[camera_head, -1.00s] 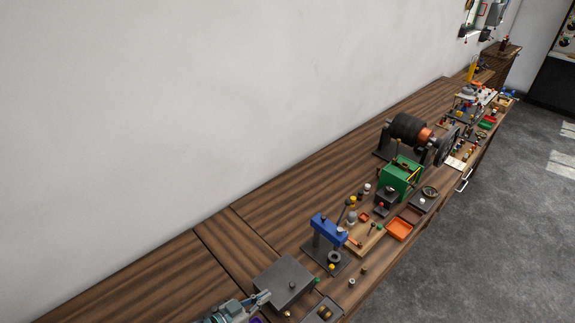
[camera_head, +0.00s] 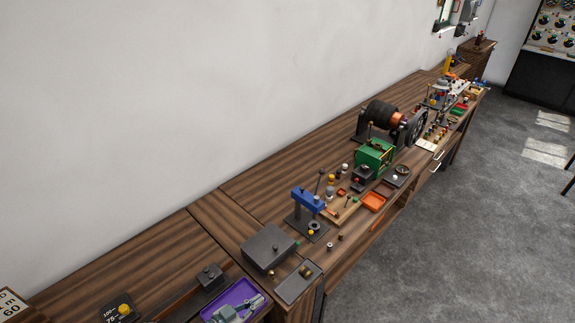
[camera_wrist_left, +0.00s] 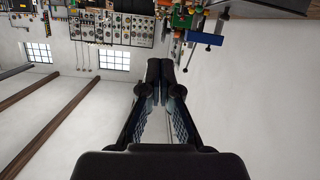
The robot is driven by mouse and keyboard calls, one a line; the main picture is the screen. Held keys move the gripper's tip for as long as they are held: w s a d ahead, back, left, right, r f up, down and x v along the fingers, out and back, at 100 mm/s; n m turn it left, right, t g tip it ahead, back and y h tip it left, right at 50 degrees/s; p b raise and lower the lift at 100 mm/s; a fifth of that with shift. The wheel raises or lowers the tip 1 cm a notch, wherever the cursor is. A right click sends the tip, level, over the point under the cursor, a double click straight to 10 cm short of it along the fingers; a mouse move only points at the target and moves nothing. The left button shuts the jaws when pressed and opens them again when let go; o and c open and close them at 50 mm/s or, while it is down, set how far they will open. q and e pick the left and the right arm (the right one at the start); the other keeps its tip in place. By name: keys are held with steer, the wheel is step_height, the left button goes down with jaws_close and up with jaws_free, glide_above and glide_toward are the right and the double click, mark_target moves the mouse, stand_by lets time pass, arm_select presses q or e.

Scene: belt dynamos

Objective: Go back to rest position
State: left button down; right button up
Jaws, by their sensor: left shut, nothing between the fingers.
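Only blank wall and distant objects lie beyond the fingertips there. My right gripper is in neither view.
The wooden bench (camera_head: 165,262) runs along the white wall. Grey floor (camera_head: 450,255) is clear at right.

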arm_select(q)
steer(key=s+a+f+n+g+y, duration=0.3)
steer(key=s+a+f+y, duration=0.3)
steer(key=s, duration=0.3)
steer(key=s+a+f+n+g+y, duration=0.3)
steer(key=s+a+f+g+y, duration=0.1)
steer(key=s+a+f, duration=0.3)
steer(key=s+f+g+b, duration=0.1)
steer(key=s+f+b, duration=0.25)
steer(key=f, duration=2.75)
steer(key=s+a+f+g+b, duration=0.1)
steer(key=s+a+f, duration=0.1)
steer(key=s+f, duration=1.4)
steer(key=shift+s+a+f, duration=0.3)
steer(key=shift+s+a, duration=0.1)
steer(key=shift+s, duration=0.5)
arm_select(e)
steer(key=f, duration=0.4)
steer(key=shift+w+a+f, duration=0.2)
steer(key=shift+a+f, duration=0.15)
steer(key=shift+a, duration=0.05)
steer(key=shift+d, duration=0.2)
